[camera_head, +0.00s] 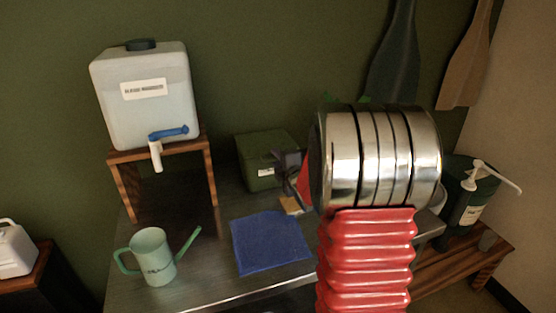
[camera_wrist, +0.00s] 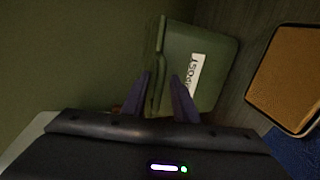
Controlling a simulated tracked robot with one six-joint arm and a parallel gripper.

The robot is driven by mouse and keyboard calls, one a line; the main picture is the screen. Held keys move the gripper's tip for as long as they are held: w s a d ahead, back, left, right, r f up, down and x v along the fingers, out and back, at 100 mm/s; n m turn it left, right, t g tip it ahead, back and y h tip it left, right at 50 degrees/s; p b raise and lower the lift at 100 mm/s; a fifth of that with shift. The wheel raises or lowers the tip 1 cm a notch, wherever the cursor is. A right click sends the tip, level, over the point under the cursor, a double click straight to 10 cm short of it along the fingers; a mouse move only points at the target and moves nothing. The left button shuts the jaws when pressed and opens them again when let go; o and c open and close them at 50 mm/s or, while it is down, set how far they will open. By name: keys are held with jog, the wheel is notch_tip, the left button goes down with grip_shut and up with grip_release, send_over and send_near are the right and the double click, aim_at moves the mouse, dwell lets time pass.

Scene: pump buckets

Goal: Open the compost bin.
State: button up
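The compost bin (camera_head: 262,165) is a dark green box with a white label, standing at the back of the metal table against the wall. Its lid looks closed. In the wrist view the bin (camera_wrist: 205,62) shows close up, with part of its label readable. My gripper (camera_head: 292,172) is at the right side of the bin in the head view, partly hidden by my arm. In the wrist view its two dark fingers (camera_wrist: 160,78) are apart, with the bin's edge beyond and between their tips. I cannot tell whether they touch it.
A blue cloth (camera_head: 268,243) and a small tan-topped item (camera_head: 293,206) lie in front of the bin. A white jug (camera_head: 146,100) with a tap stands on a wooden stand (camera_head: 125,188) at left. A green watering can (camera_head: 152,257) is at front left. A pump bucket (camera_head: 466,205) stands right.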

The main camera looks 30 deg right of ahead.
jog(key=shift+c, duration=0.4)
jog(key=shift+f, duration=0.1)
jog(key=c, duration=0.6)
jog(key=shift+f, duration=0.1)
grip_shut()
